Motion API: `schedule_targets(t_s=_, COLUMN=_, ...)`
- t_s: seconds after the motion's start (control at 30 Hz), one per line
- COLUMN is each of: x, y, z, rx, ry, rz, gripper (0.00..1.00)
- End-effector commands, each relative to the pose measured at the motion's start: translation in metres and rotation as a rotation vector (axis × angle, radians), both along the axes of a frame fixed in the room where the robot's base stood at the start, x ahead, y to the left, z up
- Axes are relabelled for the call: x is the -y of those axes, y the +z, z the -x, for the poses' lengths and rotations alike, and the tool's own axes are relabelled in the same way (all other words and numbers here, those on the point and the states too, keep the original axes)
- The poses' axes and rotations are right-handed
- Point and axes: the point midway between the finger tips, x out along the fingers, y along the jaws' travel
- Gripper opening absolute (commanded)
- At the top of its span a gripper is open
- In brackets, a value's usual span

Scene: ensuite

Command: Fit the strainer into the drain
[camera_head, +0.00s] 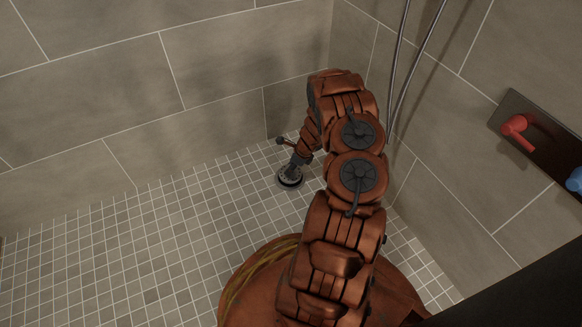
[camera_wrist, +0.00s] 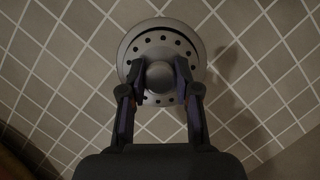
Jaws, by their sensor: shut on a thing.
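The strainer (camera_wrist: 160,47) is a round grey metal disc with a ring of dark holes and a round knob in its middle. My gripper (camera_wrist: 159,77) is shut on the strainer's knob, one finger on each side. The strainer lies over a wider round metal rim, the drain (camera_wrist: 191,36), which shows as a crescent at its top and right. The two look slightly off centre; whether the strainer is seated or just above cannot be told. In the head view the drain (camera_head: 290,182) is a dark-edged ring below my gripper (camera_head: 294,167), near the corner.
Small square tiles (camera_head: 130,240) cover the shower floor, clear to the left. Tiled walls meet behind the drain. A hose (camera_head: 402,60) hangs by the right wall.

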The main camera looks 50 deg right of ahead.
Motion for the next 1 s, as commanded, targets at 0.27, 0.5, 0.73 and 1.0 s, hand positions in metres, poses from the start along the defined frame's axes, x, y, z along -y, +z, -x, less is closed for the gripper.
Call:
schedule_targets(t_s=0.27, x=0.000, y=-0.005, z=0.000, rx=0.000, ry=0.000, rz=0.000, gripper=0.00)
schedule_targets(t_s=0.5, x=0.000, y=-0.009, z=0.000, rx=0.000, ry=0.000, rz=0.000, gripper=0.00)
schedule_targets(t_s=0.73, x=0.000, y=-0.012, z=0.000, rx=0.000, ry=0.000, rz=0.000, gripper=0.00)
schedule_targets(t_s=1.0, x=0.000, y=-0.017, z=0.000, rx=0.000, ry=0.000, rz=0.000, gripper=0.00)
